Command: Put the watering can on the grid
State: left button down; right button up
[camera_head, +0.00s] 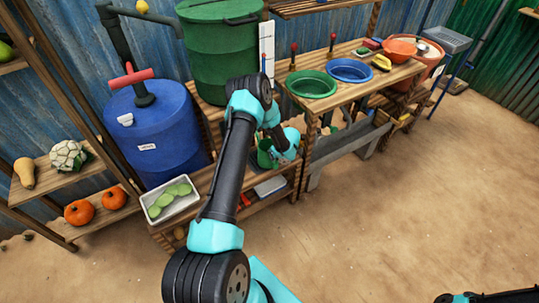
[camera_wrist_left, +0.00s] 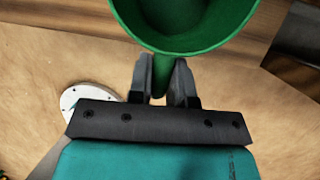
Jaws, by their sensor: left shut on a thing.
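My left gripper (camera_wrist_left: 163,78) is shut on the green watering can (camera_wrist_left: 185,42), with its two fingers on either side of a narrow green part below the wide round opening. In the head view the can (camera_head: 264,156) shows partly behind my left arm, over the low wooden bench at the middle. The gripper's fingers are hidden there. I cannot make out the grid for certain; the arm and can cover part of the bench. My right gripper is not in view.
A blue barrel (camera_head: 160,135) and a green barrel (camera_head: 222,60) stand behind. A white tray (camera_head: 155,212) with green slices lies left of my arm. A table at the right bears a green basin (camera_head: 311,84) and a blue basin (camera_head: 349,71). The sandy floor is clear in front.

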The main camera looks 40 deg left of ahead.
aim_at(264, 147)
pick_arm(q)
jog(key=shift+a, duration=0.1)
jog(key=a, duration=0.2)
jog(key=a+f, duration=0.1)
jog(key=a, duration=0.1)
jog(key=shift+s+f, duration=0.2)
dwell(0.3)
jog(key=c, duration=1)
grip_release()
jog(key=shift+c, duration=0.2)
